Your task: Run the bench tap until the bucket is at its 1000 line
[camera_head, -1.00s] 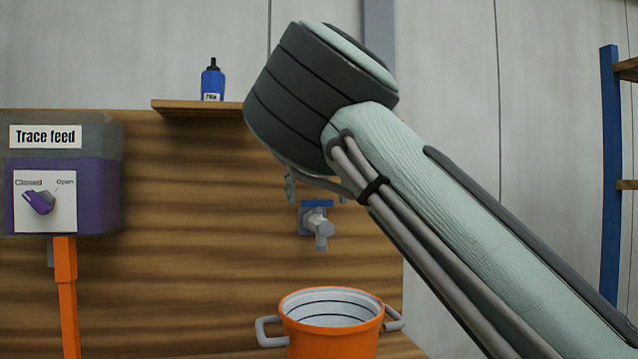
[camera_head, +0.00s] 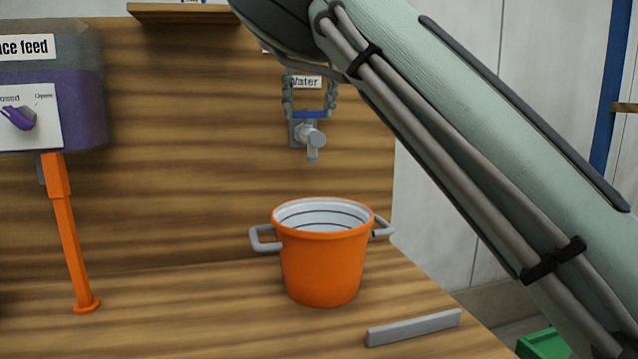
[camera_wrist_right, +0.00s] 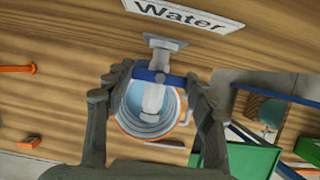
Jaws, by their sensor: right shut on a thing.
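The bench tap (camera_head: 312,138) is on the wooden back panel, its blue handle (camera_head: 311,114) lying level across the top. My right gripper (camera_head: 310,110) has its fingers at both ends of this handle and is shut on it; the wrist view also shows the fingers on the handle (camera_wrist_right: 160,78). The orange bucket (camera_head: 323,265) stands upright on the bench below the spout. Its white inside shows dark ring lines. No stream shows under the spout in the head view. I cannot read the line figures or tell the water level. My left gripper is not in view.
A "Water" label (camera_head: 305,82) is above the tap. A purple trace feed tank (camera_head: 80,110) with a knob and an orange post (camera_head: 68,230) are at left. A grey bar (camera_head: 413,327) lies in front of the bucket. A green crate (camera_head: 543,345) is beyond the bench edge.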

